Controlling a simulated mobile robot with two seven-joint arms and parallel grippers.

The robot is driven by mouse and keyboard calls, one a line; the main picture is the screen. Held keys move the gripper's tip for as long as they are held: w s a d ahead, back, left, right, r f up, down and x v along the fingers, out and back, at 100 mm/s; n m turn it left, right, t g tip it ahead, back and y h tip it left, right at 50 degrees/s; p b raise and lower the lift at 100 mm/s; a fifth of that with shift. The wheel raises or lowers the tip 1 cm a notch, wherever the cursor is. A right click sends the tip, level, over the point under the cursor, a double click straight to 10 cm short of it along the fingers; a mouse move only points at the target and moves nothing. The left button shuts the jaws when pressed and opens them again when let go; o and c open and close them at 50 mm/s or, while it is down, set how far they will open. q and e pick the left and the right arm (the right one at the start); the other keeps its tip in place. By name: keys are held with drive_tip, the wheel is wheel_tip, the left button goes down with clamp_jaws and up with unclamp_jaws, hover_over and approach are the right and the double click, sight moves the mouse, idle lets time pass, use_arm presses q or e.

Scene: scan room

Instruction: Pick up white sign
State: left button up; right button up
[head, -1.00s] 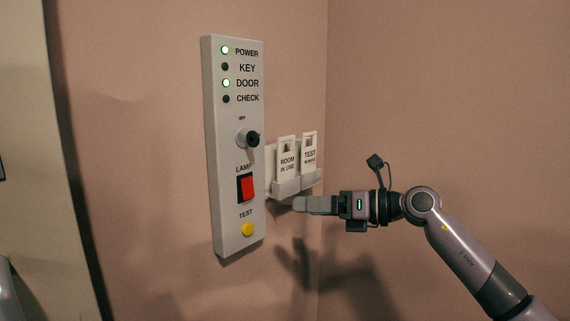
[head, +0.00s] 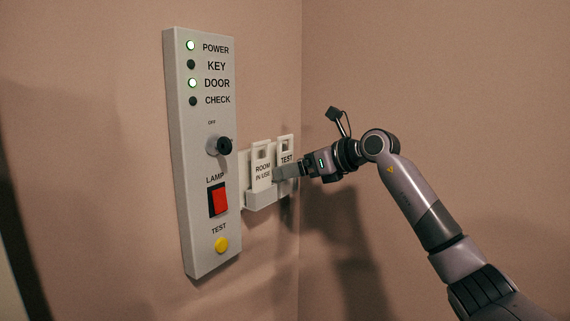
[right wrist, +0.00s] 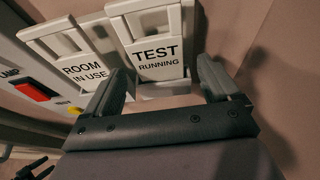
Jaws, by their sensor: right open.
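Two white signs stand in a white wall holder (head: 262,200). The "ROOM IN USE" sign (head: 261,167) is on the left; it also shows in the right wrist view (right wrist: 84,68). The "TEST RUNNING" sign (head: 286,148) is on the right, its lower part hidden by my gripper in the head view.
A grey control panel (head: 203,262) is on the wall left of the holder. It has lit and dark lamps, a black knob (head: 219,146), a red lamp switch (head: 219,200) and a yellow test button (head: 221,245). The wall right of the corner is bare.

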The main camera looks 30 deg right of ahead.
drive_tip(key=shift+w+a+f, duration=0.15)
drive_tip(key=shift+w, duration=0.2)
drive_tip(key=c, duration=1.1)
wheel_tip(320, 180, up, 20)
drive_tip(key=p, duration=0.3)
drive_tip(key=shift+p, duration=0.3)
